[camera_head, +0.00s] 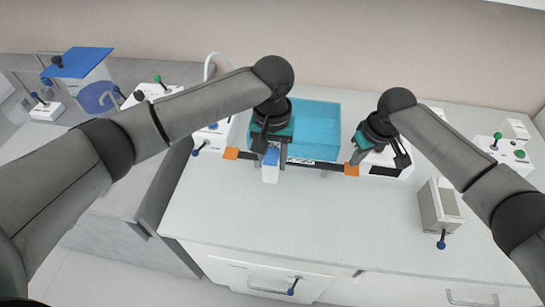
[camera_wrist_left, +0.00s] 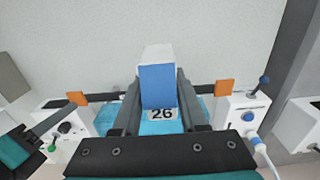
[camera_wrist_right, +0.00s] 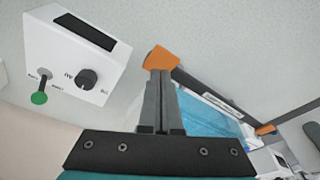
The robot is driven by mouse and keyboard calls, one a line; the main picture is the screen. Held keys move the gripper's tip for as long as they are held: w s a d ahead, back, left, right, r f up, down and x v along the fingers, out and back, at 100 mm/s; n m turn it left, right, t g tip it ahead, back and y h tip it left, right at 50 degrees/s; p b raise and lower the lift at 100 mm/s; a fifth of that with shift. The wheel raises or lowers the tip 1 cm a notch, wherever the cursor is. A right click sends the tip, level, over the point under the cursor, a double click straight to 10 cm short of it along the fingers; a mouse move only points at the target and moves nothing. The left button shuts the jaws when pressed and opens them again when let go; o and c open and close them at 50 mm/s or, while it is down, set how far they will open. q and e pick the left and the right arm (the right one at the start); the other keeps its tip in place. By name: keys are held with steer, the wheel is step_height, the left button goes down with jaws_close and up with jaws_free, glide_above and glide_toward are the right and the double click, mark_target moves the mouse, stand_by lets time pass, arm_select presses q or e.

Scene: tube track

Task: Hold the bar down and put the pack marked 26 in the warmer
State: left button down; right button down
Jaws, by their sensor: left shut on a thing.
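My left gripper (camera_head: 270,149) is shut on a white pack with a blue face (camera_head: 270,170). In the left wrist view the pack (camera_wrist_left: 158,85) sits between the fingers, with a tag reading 26 (camera_wrist_left: 162,114) at its near end. The pack is at the front of the blue, open-topped warmer (camera_head: 318,125). A dark bar (camera_head: 328,168) with orange ends runs along the warmer's front; the pack hides part of it. My right gripper (camera_wrist_right: 160,85) has its fingers together at one orange end (camera_wrist_right: 161,58), seemingly touching it; contact is not certain.
A white box with a green lever and black knob (camera_wrist_right: 75,65) stands beside the warmer. A grey-beige box with a blue lever (camera_head: 440,207) stands at the right. A blue-lidded container (camera_head: 82,62) is at the far left. The front counter (camera_head: 300,215) is clear.

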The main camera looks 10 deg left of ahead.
mark_target(353, 169)
steer(key=shift+s+f, duration=0.1)
steer(key=shift+f, duration=2.45)
arm_select(q)
steer(key=shift+w, duration=0.1)
arm_select(e)
steer(key=shift+r, duration=0.1)
arm_select(q)
steer(key=shift+w+f, duration=0.5)
steer(key=shift+w, duration=1)
steer(key=shift+w+f, duration=0.5)
steer(key=shift+w, duration=0.95)
steer(key=shift+w+f, duration=0.5)
steer(key=shift+w, duration=1)
steer(key=shift+f+b, duration=0.1)
steer(key=shift+b, duration=0.55)
steer(key=shift+b, duration=2.45)
